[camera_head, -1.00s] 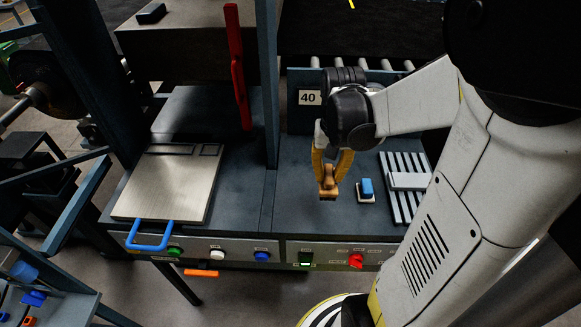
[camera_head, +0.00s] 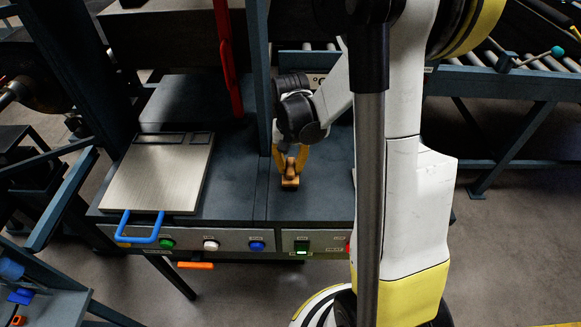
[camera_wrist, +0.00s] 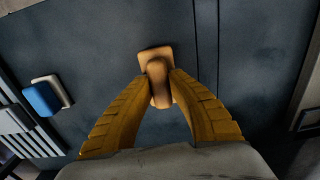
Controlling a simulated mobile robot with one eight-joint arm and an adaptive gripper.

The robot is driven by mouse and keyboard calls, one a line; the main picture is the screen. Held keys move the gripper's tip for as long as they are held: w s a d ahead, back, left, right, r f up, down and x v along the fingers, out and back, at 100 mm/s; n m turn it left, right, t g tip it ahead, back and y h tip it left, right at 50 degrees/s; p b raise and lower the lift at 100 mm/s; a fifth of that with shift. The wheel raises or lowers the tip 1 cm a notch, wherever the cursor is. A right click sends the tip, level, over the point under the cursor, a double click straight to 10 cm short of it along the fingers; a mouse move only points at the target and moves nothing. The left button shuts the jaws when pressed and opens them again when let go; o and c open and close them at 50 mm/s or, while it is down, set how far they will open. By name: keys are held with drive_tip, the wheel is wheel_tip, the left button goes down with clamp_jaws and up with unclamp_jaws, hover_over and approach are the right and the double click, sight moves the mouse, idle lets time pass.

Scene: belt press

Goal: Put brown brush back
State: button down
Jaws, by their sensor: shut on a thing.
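The brown brush (camera_head: 290,179) is between the yellow fingertips of my gripper (camera_head: 290,162), which is shut on it. In the head view the brush is over the dark bench top, right of the metal plate. In the wrist view the brush (camera_wrist: 158,75) shows its rounded handle and wider base between my gripper's fingers (camera_wrist: 160,90). I cannot tell whether its base touches the bench. A blue brush with a pale base (camera_wrist: 42,97) lies on the bench at the left of the wrist view; my arm hides it in the head view.
A slatted rack (camera_wrist: 20,130) is at the left edge of the wrist view. A metal plate with a blue handle (camera_head: 157,178) lies at the left of the bench. A red lever (camera_head: 226,60) and a dark post (camera_head: 262,80) stand behind. Buttons (camera_head: 210,244) line the front panel.

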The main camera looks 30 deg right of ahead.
sight(291, 165)
drive_tip(key=shift+f, duration=0.1)
drive_tip(key=c, duration=1.4)
unclamp_jaws()
drive_tip(key=shift+o, duration=0.2)
wheel_tip(291, 165, up, 11)
drive_tip(key=p, duration=0.3)
drive_tip(key=s+a+r+n+t, duration=0.6)
drive_tip(key=s+a+r, duration=0.3)
drive_tip(key=s+a, duration=0.2)
drive_tip(key=shift+a+r+n+t, duration=0.15)
drive_tip(key=shift+a+n+t, duration=0.35)
drive_tip(key=shift+a, duration=0.75)
